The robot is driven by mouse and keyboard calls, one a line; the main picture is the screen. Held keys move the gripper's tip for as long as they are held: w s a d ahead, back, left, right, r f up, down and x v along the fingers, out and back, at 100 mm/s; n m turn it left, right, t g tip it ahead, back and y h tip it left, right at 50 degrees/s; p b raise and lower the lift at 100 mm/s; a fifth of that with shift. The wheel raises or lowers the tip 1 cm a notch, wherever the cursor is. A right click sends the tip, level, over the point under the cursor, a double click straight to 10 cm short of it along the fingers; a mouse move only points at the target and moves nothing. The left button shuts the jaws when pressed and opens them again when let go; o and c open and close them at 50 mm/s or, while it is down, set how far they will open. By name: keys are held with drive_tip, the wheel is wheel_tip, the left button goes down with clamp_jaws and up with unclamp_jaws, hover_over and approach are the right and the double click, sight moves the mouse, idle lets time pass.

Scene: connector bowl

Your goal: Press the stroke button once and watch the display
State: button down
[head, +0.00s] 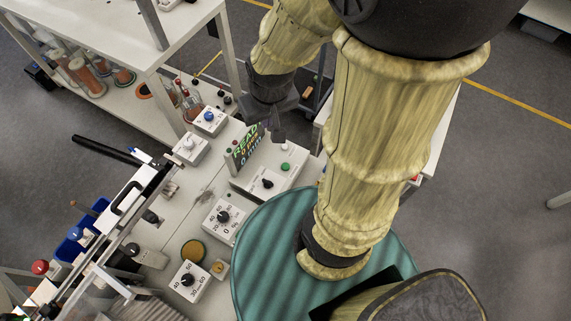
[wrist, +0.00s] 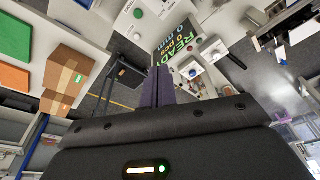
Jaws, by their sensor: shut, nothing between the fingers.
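The display (head: 245,146) is a dark screen standing on a white control box, with READY in green and further lines below. It also shows in the wrist view (wrist: 180,44), where the smaller text is hard to read. The box top (head: 252,182) carries a green button (head: 285,167), a white button (head: 285,143) and a dark knob (head: 267,184). No label shows which is the stroke button. The green button also shows in the wrist view (wrist: 138,13). My gripper (head: 278,138) is shut and empty, above the box's back edge, apparently clear of the buttons.
A white box with a blue knob (head: 209,117) and dial boxes (head: 224,220) stand left of the control box. A teal round surface (head: 262,270) is in front. A brown carton (wrist: 72,72) is left in the wrist view.

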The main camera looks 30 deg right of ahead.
drive_tip(key=n+y+p, duration=0.5)
drive_tip(key=y+p, duration=0.1)
drive_tip(key=y, duration=0.3)
hover_over(289, 166)
wheel_tip(289, 166, down, 19)
drive_tip(key=shift+r+t, duration=0.15)
drive_tip(key=shift+t, duration=0.15)
idle(0.3)
wheel_tip(289, 166, down, 9)
drive_tip(key=b, duration=0.6)
idle(1.9)
